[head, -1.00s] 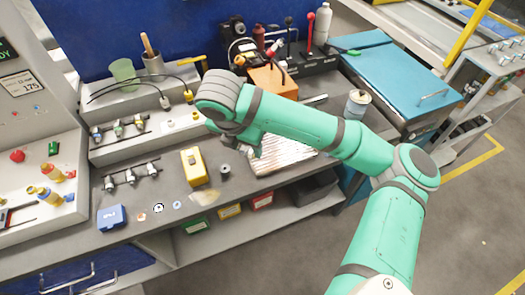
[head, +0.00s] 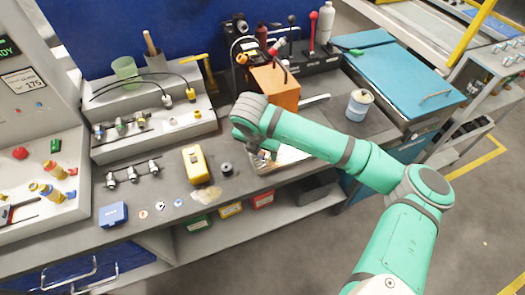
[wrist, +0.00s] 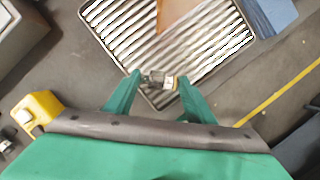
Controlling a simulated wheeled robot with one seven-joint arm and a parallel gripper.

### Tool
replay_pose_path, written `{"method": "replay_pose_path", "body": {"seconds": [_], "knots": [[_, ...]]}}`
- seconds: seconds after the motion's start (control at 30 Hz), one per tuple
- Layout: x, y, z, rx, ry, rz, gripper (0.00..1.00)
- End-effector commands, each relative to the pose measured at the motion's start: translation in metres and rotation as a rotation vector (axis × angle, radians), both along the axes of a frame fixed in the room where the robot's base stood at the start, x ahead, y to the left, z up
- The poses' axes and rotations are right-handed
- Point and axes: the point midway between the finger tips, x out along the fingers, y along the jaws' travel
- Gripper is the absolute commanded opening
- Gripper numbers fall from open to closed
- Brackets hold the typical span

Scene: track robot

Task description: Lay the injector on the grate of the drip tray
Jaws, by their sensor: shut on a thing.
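My gripper (wrist: 159,84) is shut on the injector (wrist: 158,78), a small metal piece with a pale end, held crosswise between the green fingertips. In the wrist view it shows against the near part of the ribbed metal grate of the drip tray (wrist: 120,28), close to its near edge. I cannot tell the gap between injector and grate. In the head view my gripper (head: 263,155) is at the left part of the drip tray (head: 292,155), and my arm hides much of the tray. The held injector is not clear there.
An orange block (head: 276,88) stands at the tray's back and shows over the grate in the wrist view (wrist: 174,10). A yellow device (head: 195,164) and a dark cylinder (head: 227,169) stand left of the tray. Other injectors (head: 132,174) lie further left. A can (head: 359,105) stands right.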

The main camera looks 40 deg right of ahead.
Motion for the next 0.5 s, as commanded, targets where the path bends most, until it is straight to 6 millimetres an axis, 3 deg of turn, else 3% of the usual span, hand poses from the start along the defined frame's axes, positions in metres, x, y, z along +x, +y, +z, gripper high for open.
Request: {"method": "replay_pose_path", "body": {"seconds": [0.27, 0.3, 0.37, 0.5], "knots": [[0.0001, 0.0004, -0.0025, 0.001, 0.001, 0.0, 0.23], [0.0001, 0.0004, -0.0027, 0.001, 0.001, 0.0, 0.54], [0.0001, 0.0004, -0.0025, 0.0, 0.0, 0.0, 0.68], [0.0002, 0.0005, -0.0024, 0.0, 0.0, 0.0, 0.68]]}}
